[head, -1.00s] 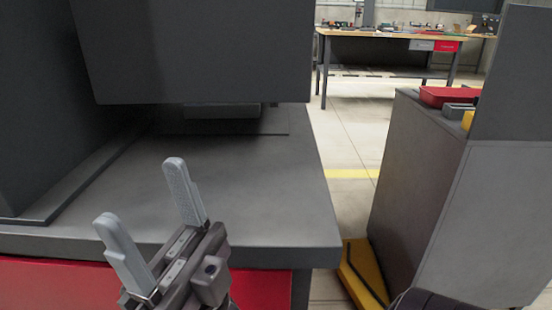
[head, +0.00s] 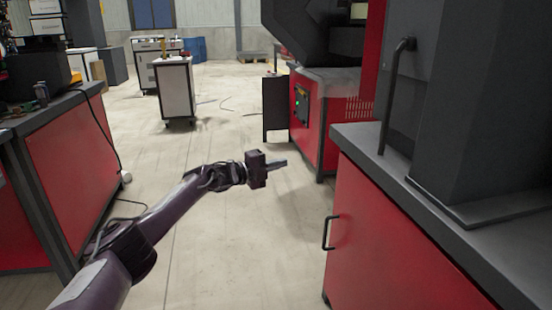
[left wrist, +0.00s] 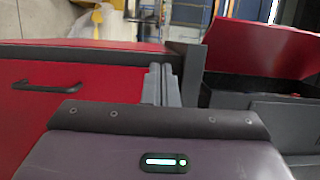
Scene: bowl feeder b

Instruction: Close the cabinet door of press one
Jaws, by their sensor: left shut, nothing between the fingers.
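The red cabinet door (head: 385,245) with a black bar handle (head: 327,232) is under the grey top of the press at the right of the head view. I cannot tell whether it is fully closed. My left gripper (head: 279,163) is shut and empty, held out over the floor to the left of this cabinet, apart from it in the picture. In the left wrist view its fingers (left wrist: 161,84) lie together before a red panel (left wrist: 85,65) with a black handle (left wrist: 47,87). My right gripper is not in view.
A red machine (head: 312,118) with a dark panel (head: 276,104) standing out from its left side is further back. A bench with red sides (head: 75,165) is at the left. A white cart (head: 175,88) stands behind.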

